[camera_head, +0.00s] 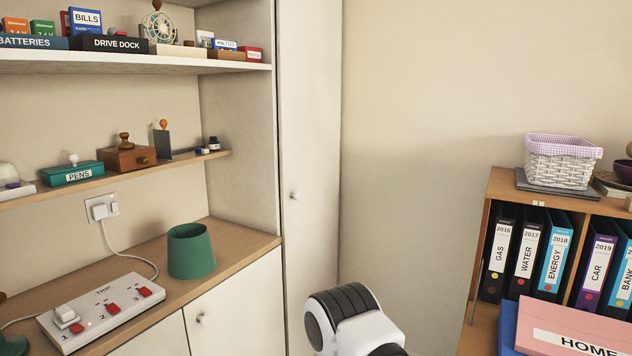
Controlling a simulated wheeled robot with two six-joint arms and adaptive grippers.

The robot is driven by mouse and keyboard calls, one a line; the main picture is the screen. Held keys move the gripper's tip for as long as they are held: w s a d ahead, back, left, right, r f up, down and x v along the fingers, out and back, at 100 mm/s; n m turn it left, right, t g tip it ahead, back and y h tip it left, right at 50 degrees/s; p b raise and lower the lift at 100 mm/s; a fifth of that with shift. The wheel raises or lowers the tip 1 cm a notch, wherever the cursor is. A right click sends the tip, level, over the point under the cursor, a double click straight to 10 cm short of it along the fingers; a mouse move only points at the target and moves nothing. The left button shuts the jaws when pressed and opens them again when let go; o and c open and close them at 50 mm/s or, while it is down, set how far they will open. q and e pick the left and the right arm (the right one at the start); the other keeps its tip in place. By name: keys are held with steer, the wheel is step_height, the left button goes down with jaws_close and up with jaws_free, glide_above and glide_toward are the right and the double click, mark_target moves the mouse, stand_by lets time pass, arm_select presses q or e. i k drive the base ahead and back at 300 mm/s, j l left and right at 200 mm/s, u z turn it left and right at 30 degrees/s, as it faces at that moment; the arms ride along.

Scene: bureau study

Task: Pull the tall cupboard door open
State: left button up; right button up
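The tall cupboard door (312,130) is a narrow cream panel just left of the middle, to the right of the open shelves. It looks shut. Its small round knob (294,195) sits near the door's left edge, and nothing touches it. A white and black link of one of my arms rises at the bottom middle, in front of the lower part of the door and the wall corner. Neither gripper shows in the head view, so I cannot tell their states.
Left of the door stands a worktop (225,232) with a green cup (190,251) and a switched power strip (101,311). A low cupboard with a knob (201,319) is below. At right, a bookcase (497,186) holds binders and a basket (560,162).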

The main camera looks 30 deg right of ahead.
mark_target(309, 33)
steer(key=i+l, duration=0.5)
steer(key=i, duration=0.15)
steer(key=i+l, duration=0.5)
steer(key=i, duration=0.2)
